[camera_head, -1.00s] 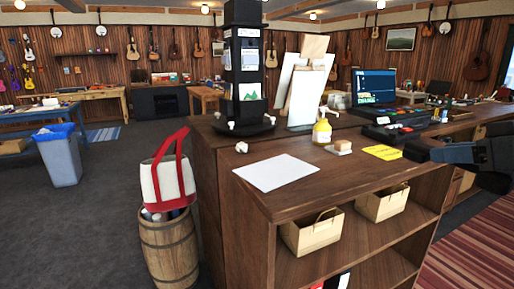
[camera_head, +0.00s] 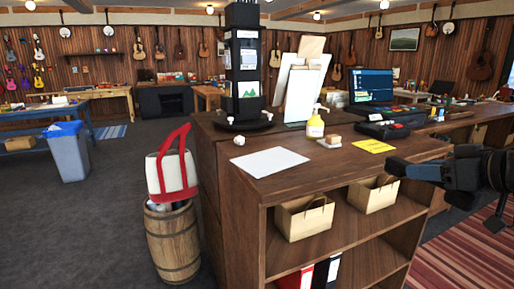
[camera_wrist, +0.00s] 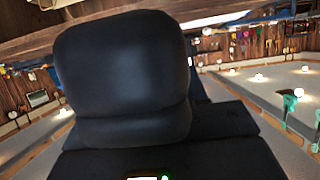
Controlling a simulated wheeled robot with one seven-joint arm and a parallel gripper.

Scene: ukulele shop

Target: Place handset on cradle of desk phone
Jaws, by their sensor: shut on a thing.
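My gripper (camera_head: 400,168) is at the right in the head view, beside the right front edge of the wooden counter (camera_head: 330,176). It is shut on a dark thing, which appears to be the handset. In the wrist view the handset (camera_wrist: 125,70) is a large, black, rounded shape close to the camera, hiding much of what lies beyond. In the head view the handset cannot be told apart from the dark gripper. A black device with coloured keys (camera_head: 384,131) sits on the counter below a lit screen; I cannot tell whether it is the desk phone. No cradle can be made out.
On the counter are a yellow pump bottle (camera_head: 315,125), a white sheet (camera_head: 270,162), a yellow card (camera_head: 373,146) and a black display tower (camera_head: 243,70). A barrel (camera_head: 172,242) with a bag stands left. Open floor lies beyond.

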